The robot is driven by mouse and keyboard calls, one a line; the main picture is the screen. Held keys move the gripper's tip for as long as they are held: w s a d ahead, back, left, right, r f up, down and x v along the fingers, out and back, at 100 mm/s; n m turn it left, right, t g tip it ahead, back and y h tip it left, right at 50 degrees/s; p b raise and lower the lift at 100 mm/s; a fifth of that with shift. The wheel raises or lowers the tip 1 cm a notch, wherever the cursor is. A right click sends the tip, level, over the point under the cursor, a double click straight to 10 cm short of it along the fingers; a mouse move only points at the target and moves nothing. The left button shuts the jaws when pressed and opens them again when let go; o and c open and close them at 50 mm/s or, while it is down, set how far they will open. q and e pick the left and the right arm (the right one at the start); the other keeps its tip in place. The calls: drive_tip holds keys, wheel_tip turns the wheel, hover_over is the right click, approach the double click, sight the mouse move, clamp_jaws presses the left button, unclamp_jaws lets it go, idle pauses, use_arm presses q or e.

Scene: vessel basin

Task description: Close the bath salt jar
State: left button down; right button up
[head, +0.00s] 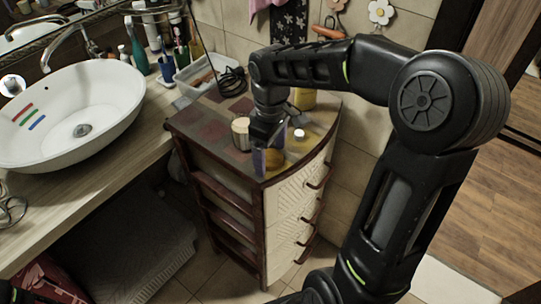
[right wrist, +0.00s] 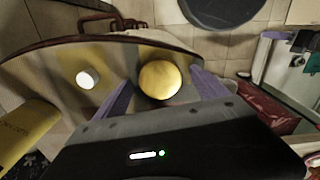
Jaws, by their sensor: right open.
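A small pale cylindrical jar (head: 241,133) stands on the cabinet top, just left of my right gripper; I take it for the bath salt jar. Its top is too small to read. A round yellow piece (right wrist: 160,79), perhaps the lid, lies near the cabinet's curved front edge. It also shows in the head view (head: 274,160), partly hidden by a finger. My right gripper (head: 266,147) points down at the cabinet top. In the right wrist view its purple fingers (right wrist: 165,97) are spread on either side of the yellow piece, holding nothing visibly. My left gripper is out of view.
A small white-topped item (right wrist: 88,78) and a yellow container (right wrist: 25,135) stand nearby on the cabinet (head: 200,121). Behind are a white tray (head: 188,90) and a coiled black cable (head: 233,80). A white basin (head: 110,105) stands on the left counter.

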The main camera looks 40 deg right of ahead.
drive_tip(key=shift+c, duration=0.2)
idle(0.4)
drive_tip(key=c, duration=1.4)
